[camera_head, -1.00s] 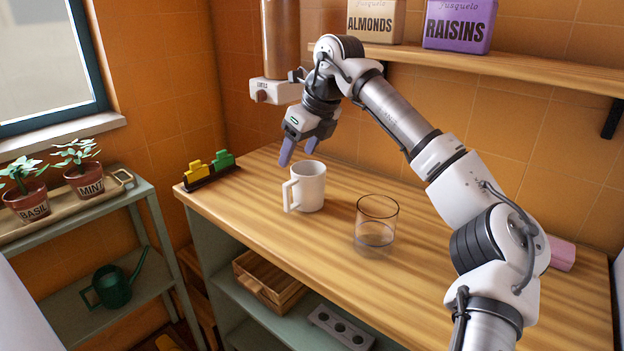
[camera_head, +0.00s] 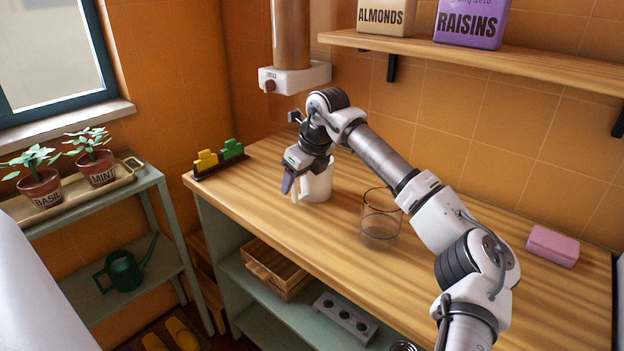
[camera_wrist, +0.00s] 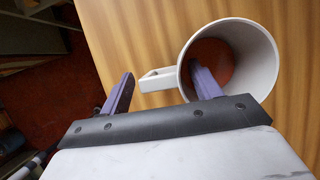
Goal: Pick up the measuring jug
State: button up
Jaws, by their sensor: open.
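A white handled vessel, which I take as the measuring jug (camera_head: 318,185), stands upright on the wooden counter and looks like a mug. In the wrist view the jug (camera_wrist: 262,60) shows its open mouth and a reddish-brown inside, with its squared handle (camera_wrist: 160,79) pointing left. My gripper (camera_head: 297,180) is open at the jug's handle side and partly hides it. In the wrist view my gripper (camera_wrist: 160,70) has one finger left of the handle and the other over or inside the mouth, with the handle between them. Contact cannot be told.
A clear glass (camera_head: 381,218) stands close right of the jug. A yellow and green item on a dark rack (camera_head: 219,160) lies at the counter's left end. A dispenser (camera_head: 295,77) hangs behind. A pink block (camera_head: 552,246) lies far right. The counter front is clear.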

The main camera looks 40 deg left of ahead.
jog(key=shift+x, duration=0.85)
jog(key=shift+c, duration=0.4)
jog(key=shift+r, duration=0.1)
jog(key=c, duration=0.9)
notch_tip(320, 180, up, 20)
jog(key=shift+b, duration=0.35)
jog(key=shift+c, duration=0.2)
